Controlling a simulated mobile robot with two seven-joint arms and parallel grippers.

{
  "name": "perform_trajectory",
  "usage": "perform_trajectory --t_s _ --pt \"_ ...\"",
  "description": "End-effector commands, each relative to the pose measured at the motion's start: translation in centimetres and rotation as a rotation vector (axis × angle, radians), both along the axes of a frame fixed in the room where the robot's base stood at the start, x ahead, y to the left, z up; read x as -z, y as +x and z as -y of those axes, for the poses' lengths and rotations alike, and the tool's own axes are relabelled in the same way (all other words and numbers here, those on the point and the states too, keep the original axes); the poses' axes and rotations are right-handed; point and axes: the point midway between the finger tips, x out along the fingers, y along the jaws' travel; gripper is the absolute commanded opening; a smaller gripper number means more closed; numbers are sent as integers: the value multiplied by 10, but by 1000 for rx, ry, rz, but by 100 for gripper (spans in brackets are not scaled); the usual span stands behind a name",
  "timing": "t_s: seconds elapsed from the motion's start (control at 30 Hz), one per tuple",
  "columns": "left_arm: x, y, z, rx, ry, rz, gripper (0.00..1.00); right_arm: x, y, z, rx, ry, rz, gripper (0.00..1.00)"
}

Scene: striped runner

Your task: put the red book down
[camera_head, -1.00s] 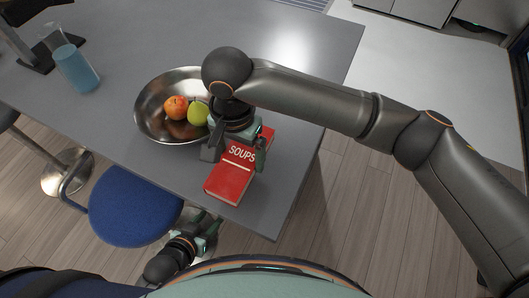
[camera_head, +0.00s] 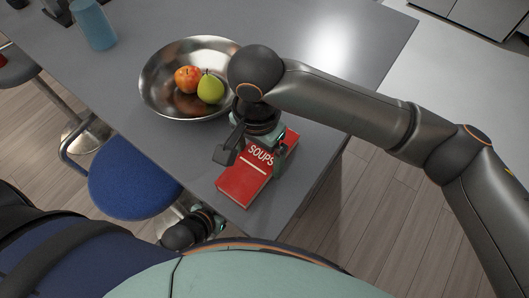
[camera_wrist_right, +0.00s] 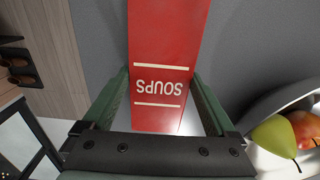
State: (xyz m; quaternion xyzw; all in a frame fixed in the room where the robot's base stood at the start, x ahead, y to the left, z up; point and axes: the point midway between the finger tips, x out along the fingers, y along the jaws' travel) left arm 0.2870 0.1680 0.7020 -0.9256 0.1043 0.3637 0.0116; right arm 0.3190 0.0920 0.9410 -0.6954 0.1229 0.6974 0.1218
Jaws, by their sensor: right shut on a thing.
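The red book (camera_head: 244,184), with "SOUPS" in white letters, is at the near corner of the grey counter. It also shows in the right wrist view (camera_wrist_right: 168,45), running lengthwise between the fingers. My right gripper (camera_head: 258,158) is shut on the red book, one finger on each side of it. The frames do not clearly show whether the book's underside touches the counter. My left gripper (camera_head: 208,222) is low in the head view, beside the blue seat and away from the book; its fingers are too small and partly hidden to judge.
The grey counter (camera_head: 330,105) has a metal bowl (camera_head: 160,98) with an orange-red fruit (camera_head: 187,79) and a green pear (camera_head: 211,90), just left of my right gripper. A blue cup (camera_head: 94,25) stands at the far left. A blue stool (camera_head: 130,190) is by the near edge.

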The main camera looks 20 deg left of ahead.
Motion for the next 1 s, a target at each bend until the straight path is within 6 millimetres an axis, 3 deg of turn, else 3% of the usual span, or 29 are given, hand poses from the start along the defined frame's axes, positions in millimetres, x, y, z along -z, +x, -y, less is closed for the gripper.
perform_trajectory --t_s 0.33,0.37,0.4,0.73,1.0 --pt "-4 0 0 0 0 0 50 1 0 0 0 0 -1 14" --pt "-3 0 0 0 0 1 50 1 0 0 0 -1 0 95" --pt "-3 0 0 0 0 1 50 1 0 0 0 -1 0 100" --pt "-1 0 0 0 0 1 50 -3 0 0 0 1 1 100" --pt "-8 0 0 0 0 1 50 -54 0 -1 -2 2 3 100"
